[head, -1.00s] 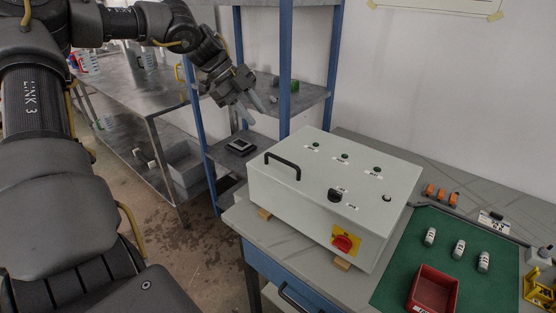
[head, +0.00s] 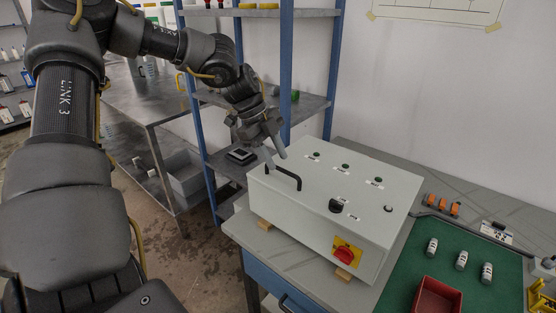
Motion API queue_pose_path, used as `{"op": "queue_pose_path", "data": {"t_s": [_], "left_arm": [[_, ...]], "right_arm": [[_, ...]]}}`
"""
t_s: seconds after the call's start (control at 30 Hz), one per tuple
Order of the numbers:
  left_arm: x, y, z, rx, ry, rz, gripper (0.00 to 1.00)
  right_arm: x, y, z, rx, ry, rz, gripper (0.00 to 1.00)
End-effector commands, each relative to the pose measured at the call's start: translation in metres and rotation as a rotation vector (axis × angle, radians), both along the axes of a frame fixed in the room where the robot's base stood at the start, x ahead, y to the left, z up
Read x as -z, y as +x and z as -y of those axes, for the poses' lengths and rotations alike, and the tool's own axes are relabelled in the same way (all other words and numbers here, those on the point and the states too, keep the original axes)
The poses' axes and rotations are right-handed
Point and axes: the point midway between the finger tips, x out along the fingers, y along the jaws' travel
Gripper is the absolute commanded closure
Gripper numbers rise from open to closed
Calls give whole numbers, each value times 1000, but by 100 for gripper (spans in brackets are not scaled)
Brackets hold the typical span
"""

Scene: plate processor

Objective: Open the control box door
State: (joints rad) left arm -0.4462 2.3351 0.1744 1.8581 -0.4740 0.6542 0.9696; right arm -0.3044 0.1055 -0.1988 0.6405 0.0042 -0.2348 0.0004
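The control box (head: 318,212) is a light grey box on the workbench, with a black handle (head: 283,176) at its left end. Its top carries several small dark buttons and a black knob, and a red switch on a yellow plate (head: 345,253) sits on its front. The door looks shut. My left gripper (head: 274,160) points down just behind and above the handle's left end, with its fingers apart. Whether it touches the handle I cannot tell. My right gripper is out of view.
The box stands on small wooden blocks (head: 265,224). To its right lie a green mat (head: 446,236) with several small cylinders and a red bin (head: 437,297). A blue-post shelf (head: 285,75) stands behind the box.

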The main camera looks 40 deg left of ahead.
Motion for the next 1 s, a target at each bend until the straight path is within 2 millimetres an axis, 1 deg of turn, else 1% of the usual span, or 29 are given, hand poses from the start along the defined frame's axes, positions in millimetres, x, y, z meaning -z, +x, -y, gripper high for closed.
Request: {"op": "queue_pose_path", "data": {"t_s": [0.1,0.2,0.5,0.53,0.57,0.77,1.0], "left_arm": [[12,2,5,0,0,-2,68],[17,4,8,0,0,-1,68],[20,4,8,0,0,1,68],[20,4,8,0,0,1,69],[20,4,8,0,0,1,73],[20,4,8,0,0,1,99],[20,4,8,0,0,1,100]], "right_arm": [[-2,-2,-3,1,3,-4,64],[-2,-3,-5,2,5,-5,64],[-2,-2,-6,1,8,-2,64],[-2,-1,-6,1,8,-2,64],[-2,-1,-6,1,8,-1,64],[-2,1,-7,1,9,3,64],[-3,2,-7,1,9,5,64]]}}
